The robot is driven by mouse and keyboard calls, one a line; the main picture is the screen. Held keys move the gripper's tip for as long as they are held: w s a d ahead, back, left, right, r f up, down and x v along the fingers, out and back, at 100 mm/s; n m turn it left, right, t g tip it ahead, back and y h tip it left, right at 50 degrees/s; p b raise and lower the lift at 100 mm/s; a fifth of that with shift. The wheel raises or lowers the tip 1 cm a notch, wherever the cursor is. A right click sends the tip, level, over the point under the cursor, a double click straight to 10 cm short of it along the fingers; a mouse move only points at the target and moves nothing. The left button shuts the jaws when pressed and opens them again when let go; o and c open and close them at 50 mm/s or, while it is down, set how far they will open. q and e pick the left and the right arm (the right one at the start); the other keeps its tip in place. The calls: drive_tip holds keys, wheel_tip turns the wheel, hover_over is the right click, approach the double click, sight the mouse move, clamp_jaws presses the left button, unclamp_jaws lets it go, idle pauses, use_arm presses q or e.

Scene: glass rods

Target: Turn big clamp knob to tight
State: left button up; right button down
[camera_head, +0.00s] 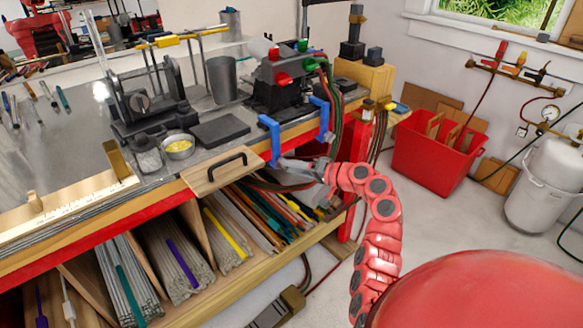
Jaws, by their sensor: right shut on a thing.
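Two blue clamps grip the front edge of the workbench. The left clamp (275,143) hangs over the edge, and the right clamp (323,120) is a little further along. My right gripper (284,165) reaches in from the right, just below the bench edge. It is shut at the lower end of the left clamp. The knob there is covered by the fingers and too small to make out, so how tight it is cannot be told. My left gripper is out of view.
A wooden drawer front with a black handle (227,166) is just left of the gripper. Shelves of glass rods (180,262) lie below. A burner with hoses (275,80) stands above. A red bin (432,160) is on the floor at right.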

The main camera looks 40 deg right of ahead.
idle(0.5)
drive_tip(key=shift+c, duration=2.4)
unclamp_jaws()
drive_tip(key=shift+r, duration=0.1)
drive_tip(key=shift+o, duration=0.2)
drive_tip(key=shift+w, duration=0.2)
drive_tip(key=b+v, duration=0.2)
drive_tip(key=v, duration=1.5)
drive_tip(key=shift+s+f, duration=0.2)
drive_tip(key=shift+d, duration=0.1)
